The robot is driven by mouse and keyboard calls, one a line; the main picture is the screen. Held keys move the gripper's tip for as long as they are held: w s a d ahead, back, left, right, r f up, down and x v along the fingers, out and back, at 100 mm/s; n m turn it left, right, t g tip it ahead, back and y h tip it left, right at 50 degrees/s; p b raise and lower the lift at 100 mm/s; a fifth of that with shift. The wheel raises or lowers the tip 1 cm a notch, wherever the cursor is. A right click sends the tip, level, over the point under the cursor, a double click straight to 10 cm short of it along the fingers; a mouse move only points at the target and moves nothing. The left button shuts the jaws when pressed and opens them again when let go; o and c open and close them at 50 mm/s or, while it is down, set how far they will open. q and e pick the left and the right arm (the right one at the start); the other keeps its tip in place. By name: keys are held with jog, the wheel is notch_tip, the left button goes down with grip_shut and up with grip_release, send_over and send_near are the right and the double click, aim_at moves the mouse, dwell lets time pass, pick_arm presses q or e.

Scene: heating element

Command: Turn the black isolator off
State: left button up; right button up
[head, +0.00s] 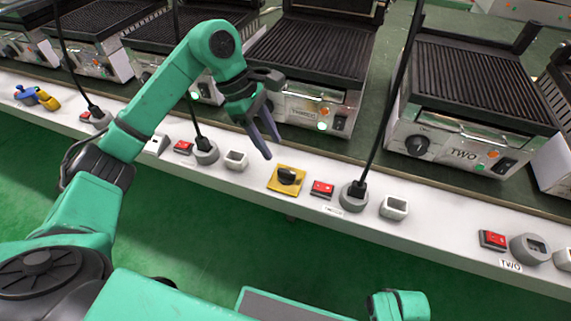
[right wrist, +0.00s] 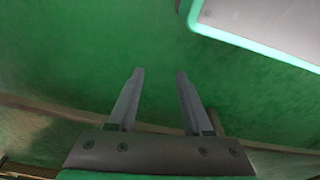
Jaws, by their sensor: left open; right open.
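The black isolator (head: 287,176) is a black rotary knob on a yellow square plate, set on the white ledge in the middle of the head view. My left gripper (head: 259,137) hangs above the ledge, up and to the left of the knob, apart from it. Its fingers are spread and hold nothing. My right gripper (right wrist: 160,75) shows in the right wrist view with two grey fingers apart and nothing between them. Green floor lies beyond it. The isolator is not seen in the right wrist view.
A red switch (head: 322,188) and a round socket with a black plug (head: 354,194) sit just right of the isolator. Grills (head: 312,75) stand behind the ledge. A black cable (head: 392,105) rises from the plug.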

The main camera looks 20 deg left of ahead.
aim_at(286, 171)
pick_arm(q)
jog(key=x, duration=0.9)
jog(key=shift+w+f+b, duration=0.1)
jog(key=shift+b, duration=0.3)
pick_arm(e)
jog(key=shift+w+a+r, duration=0.2)
jog(key=shift+w+r, duration=0.1)
jog(key=shift+r, duration=0.35)
jog(key=shift+w+a+r, duration=0.15)
jog(key=shift+w+r, duration=0.15)
jog(key=shift+r, duration=0.3)
pick_arm(q)
grip_shut()
